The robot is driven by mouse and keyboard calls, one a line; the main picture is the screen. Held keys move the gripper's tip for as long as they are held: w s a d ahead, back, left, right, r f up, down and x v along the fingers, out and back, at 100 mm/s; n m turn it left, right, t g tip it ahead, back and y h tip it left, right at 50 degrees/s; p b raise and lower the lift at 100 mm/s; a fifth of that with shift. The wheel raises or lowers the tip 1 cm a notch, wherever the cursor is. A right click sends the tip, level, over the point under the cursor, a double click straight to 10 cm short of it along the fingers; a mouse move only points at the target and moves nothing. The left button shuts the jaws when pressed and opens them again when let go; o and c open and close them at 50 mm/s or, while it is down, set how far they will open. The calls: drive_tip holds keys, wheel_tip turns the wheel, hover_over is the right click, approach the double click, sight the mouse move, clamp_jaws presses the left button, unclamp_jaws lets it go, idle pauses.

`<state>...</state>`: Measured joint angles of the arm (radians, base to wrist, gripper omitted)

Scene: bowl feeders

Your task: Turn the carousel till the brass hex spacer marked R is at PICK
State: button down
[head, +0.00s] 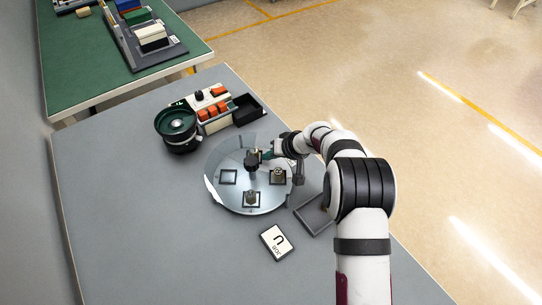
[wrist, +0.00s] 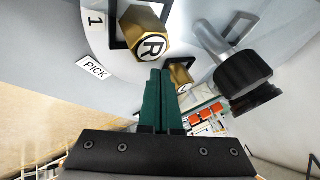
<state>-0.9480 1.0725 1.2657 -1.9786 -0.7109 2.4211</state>
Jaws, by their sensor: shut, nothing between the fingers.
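The brass hex spacer marked R (wrist: 150,40) stands in a black square frame near my fingertips in the wrist view. A number 1 (wrist: 95,20) is on the disc beside it, and the PICK label (wrist: 94,68) lies just outward of that. My gripper (wrist: 159,75) is shut and empty, its green fingers just below the R spacer in that picture. A second brass piece (wrist: 180,75) is partly hidden behind the fingers. In the head view my gripper (head: 267,155) is over the back right of the carousel (head: 238,196). Spacers stand at its right (head: 277,175) and front (head: 251,198); letters are unreadable there.
A black knob on a metal rod (wrist: 243,75) rises beside the fingers. A bowl feeder (head: 177,130), a control box with orange buttons (head: 210,112) and a black bin (head: 247,109) stand behind. A card (head: 277,242) and grey tray (head: 314,214) lie in front. The table's left is clear.

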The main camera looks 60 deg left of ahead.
drive_tip(key=shift+s+a, duration=0.2)
drive_tip(key=shift+a, duration=0.25)
drive_tip(key=shift+s+a, duration=0.2)
drive_tip(key=shift+a, duration=0.25)
idle(2.5)
